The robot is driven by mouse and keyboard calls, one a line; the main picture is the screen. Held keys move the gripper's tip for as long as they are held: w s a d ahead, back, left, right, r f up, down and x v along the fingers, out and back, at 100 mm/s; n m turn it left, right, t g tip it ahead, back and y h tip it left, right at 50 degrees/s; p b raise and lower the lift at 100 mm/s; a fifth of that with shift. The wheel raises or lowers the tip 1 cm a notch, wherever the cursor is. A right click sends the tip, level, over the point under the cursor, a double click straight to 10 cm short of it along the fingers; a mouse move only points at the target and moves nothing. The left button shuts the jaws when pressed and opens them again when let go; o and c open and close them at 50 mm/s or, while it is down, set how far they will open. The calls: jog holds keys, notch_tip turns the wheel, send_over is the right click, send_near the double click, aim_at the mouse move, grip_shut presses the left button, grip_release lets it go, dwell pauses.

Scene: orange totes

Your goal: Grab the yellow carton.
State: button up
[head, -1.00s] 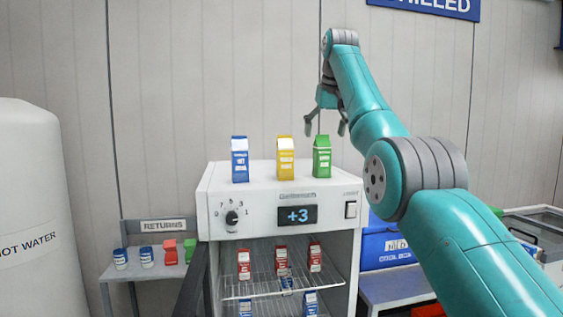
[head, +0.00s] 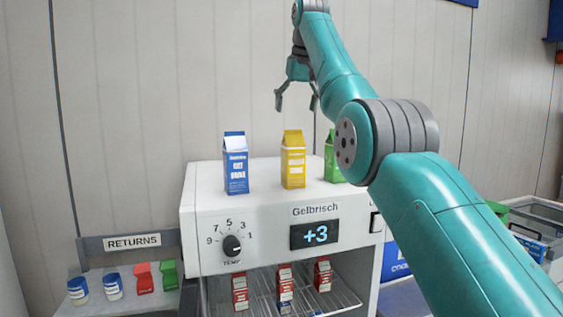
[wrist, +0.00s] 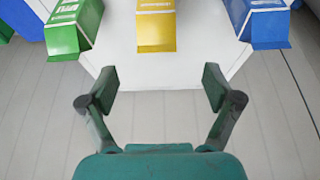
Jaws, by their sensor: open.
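The yellow carton (head: 293,160) stands upright on top of the white fridge, between a blue carton (head: 236,163) and a green carton (head: 333,158). My arm's teal link partly hides the green carton in the head view. My gripper (head: 296,101) is open and empty, raised above the cartons and pointing down. In the wrist view my gripper (wrist: 158,92) shows both fingers spread with nothing between them. There the yellow carton (wrist: 156,25) lies straight beyond the fingertips, with the green carton (wrist: 74,24) at left and the blue carton (wrist: 259,20) at right.
The white fridge (head: 262,252) is open at the front and holds several red cartons on a wire shelf (head: 340,298). A returns shelf (head: 140,305) with tubs and small cartons stands at left. A pale wall (head: 130,120) rises behind.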

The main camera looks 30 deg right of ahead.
aim_at(293, 134)
jog(key=shift+w+d+f, duration=0.1)
jog(key=shift+w+f, duration=0.4)
jog(key=x, duration=0.4)
jog(key=shift+f, duration=0.15)
jog(key=shift+d+x, duration=0.15)
jog(key=shift+x, duration=1.15)
jog(key=shift+d+x, duration=0.15)
jog(key=shift+x, duration=1.2)
grip_shut()
